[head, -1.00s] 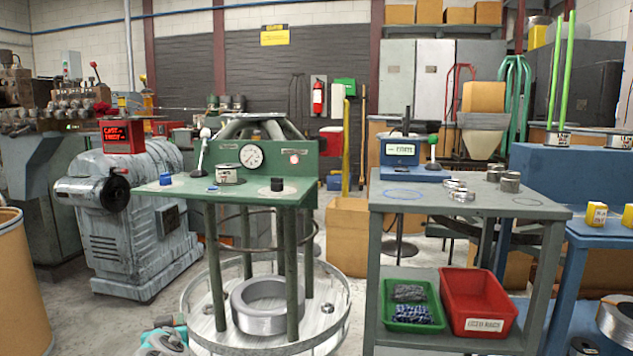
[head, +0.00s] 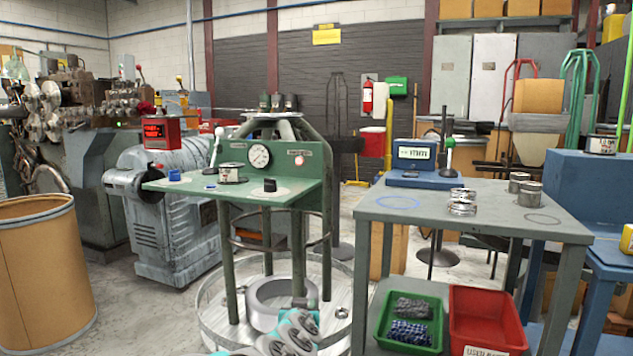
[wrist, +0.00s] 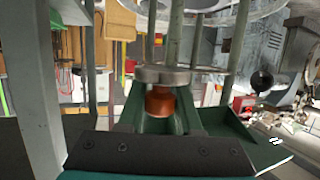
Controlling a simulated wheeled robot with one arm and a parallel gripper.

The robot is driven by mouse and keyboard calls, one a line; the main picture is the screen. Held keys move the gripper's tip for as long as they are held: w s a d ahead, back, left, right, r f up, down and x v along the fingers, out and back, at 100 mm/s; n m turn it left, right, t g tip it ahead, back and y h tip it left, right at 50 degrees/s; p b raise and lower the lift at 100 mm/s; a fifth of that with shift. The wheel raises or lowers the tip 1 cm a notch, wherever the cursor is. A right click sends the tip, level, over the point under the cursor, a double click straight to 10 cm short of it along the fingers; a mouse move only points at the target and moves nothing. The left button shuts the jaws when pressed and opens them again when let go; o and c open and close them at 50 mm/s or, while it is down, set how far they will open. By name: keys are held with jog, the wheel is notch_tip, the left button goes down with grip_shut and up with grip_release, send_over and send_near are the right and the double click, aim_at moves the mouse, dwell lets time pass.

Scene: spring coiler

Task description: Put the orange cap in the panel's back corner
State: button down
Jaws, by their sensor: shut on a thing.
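In the wrist view an orange cap (wrist: 160,103) sits between the fingers of my gripper (wrist: 160,116), which is shut on it. A round grey metal disc (wrist: 163,75) shows right beyond the cap; I cannot tell whether they touch. In the head view the green panel (head: 292,160), with a dial gauge, stands upright at the back of a green table (head: 235,190). My teal and white arm shows at the bottom middle, low in front of this table. The gripper and orange cap cannot be made out in the head view.
On the green table are a blue cap (head: 174,175), a metal can (head: 232,173) and a black cap (head: 270,185). A grey table (head: 450,220) with a display box and metal rings stands to the right. A cardboard drum (head: 45,265) stands left.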

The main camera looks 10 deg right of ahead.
jog(key=r+p, duration=0.2)
jog(key=r, duration=0.1)
jog(key=r+p, duration=0.1)
jog(key=r, duration=0.1)
jog(key=shift+w+a+p, duration=0.15)
jog(key=shift+a+p, duration=0.2)
jog(key=shift+a, duration=0.05)
